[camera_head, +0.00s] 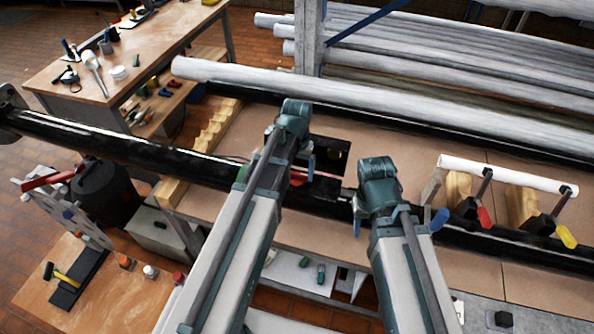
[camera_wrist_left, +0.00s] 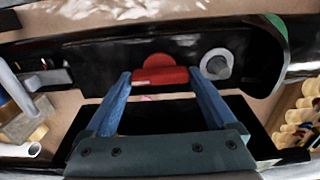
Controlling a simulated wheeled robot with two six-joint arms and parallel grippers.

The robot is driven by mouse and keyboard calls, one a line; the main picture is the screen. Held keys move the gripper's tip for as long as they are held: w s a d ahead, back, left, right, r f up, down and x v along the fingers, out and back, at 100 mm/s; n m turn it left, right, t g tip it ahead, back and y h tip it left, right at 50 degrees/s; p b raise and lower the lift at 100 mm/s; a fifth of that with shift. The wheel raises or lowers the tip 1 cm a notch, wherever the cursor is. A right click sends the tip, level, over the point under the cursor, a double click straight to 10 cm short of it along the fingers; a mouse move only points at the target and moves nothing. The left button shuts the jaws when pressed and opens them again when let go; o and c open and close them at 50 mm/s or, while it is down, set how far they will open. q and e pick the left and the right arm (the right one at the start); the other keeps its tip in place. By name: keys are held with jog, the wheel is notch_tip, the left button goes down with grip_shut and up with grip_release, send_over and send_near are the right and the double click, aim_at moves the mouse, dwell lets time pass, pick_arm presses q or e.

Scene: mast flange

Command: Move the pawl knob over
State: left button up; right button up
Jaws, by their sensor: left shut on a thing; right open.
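A red pawl knob (camera_wrist_left: 160,72) sits on the black mast (camera_wrist_left: 100,58) in the left wrist view. My left gripper (camera_wrist_left: 160,78) has a blue finger at each side of the knob and is shut on it. A round grey knob (camera_wrist_left: 217,64) is just right of the fingers. In the head view red shows beside the left gripper (camera_head: 276,170), partly hidden by my left arm; the mast (camera_head: 130,152) runs beneath. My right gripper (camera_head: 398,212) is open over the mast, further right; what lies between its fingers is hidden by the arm.
A white tube (camera_head: 505,173) lies on wooden blocks at right, with red and yellow clamp handles. Long grey pipes (camera_head: 400,92) lie behind. A toothed wooden rack (camera_head: 216,128) stands left of my left arm. Benches with tools (camera_head: 130,50) are at left.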

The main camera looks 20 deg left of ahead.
aim_at(297, 173)
dwell(0.3)
pick_arm(q)
jog(key=o, duration=1.1)
jog(key=shift+c, duration=0.2)
notch_tip(297, 173, up, 14)
jog(key=p, duration=1.3)
jog(key=shift+p, duration=0.4)
jog(key=shift+f, duration=0.15)
jog(key=s+d+f+m+b, duration=0.1)
jog(key=s+d+f+b, duration=0.4)
jog(key=s+f+b, duration=0.2)
jog(key=s+d+f+m+y+b, duration=0.1)
jog(key=s+d+f+b, duration=0.4)
jog(key=f+b, duration=0.5)
jog(key=shift+s+d+f+m, duration=0.15)
jog(key=shift+s+d+m, duration=0.1)
jog(key=shift+s+m, duration=0.7)
